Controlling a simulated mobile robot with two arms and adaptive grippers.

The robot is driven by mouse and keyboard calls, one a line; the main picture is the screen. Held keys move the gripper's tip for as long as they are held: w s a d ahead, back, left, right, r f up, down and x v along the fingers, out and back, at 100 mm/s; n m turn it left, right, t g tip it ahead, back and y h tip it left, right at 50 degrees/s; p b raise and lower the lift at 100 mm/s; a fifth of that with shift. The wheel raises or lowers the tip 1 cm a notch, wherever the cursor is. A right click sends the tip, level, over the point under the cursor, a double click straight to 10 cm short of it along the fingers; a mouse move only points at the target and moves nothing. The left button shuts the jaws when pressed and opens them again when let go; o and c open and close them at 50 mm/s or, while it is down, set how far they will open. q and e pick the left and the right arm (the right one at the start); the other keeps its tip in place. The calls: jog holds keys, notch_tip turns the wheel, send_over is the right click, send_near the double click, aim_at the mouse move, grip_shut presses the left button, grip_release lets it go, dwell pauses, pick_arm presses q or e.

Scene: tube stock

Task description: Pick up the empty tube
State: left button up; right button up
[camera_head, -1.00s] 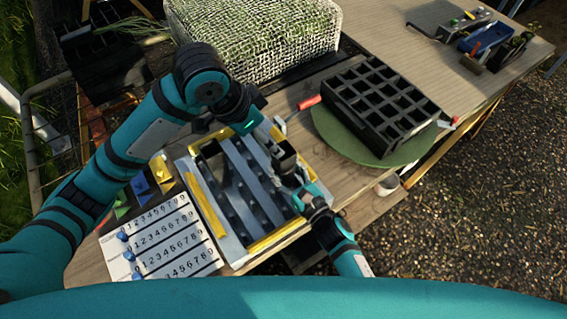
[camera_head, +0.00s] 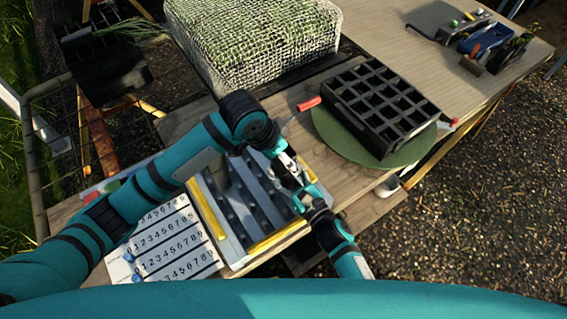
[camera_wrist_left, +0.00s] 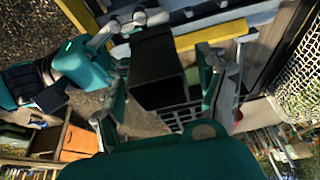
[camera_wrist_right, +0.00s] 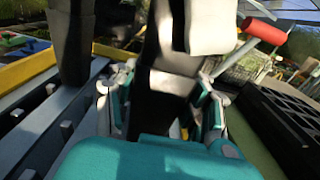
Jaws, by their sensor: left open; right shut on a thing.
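A dark square tube (camera_wrist_left: 157,68) is held above the right side of the rack. My right gripper (camera_wrist_right: 165,105) is shut on it; in the head view this gripper (camera_head: 306,196) is over the rack's right edge. My left gripper (camera_wrist_left: 172,95) is open, with its fingers on either side of the same tube. In the head view the left gripper (camera_head: 290,172) has come in beside the right one and hides most of the tube. The grey rack (camera_head: 240,215) has long channels and yellow edges.
A numbered white board (camera_head: 165,240) lies left of the rack. A black cell tray (camera_head: 380,105) rests on a green disc (camera_head: 335,140) at the right. A red-handled tool (camera_head: 309,103) lies behind. A mesh-covered block (camera_head: 250,45) stands at the back, and hand tools (camera_head: 490,45) at the far right.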

pick_arm(q)
jog(key=c, duration=0.9)
jog(key=shift+c, duration=0.2)
jog(key=shift+r, duration=0.15)
notch_tip(320, 180, up, 10)
pick_arm(e)
jog(key=o, duration=1.2)
jog(key=shift+c, duration=0.2)
jog(key=v, duration=1.2)
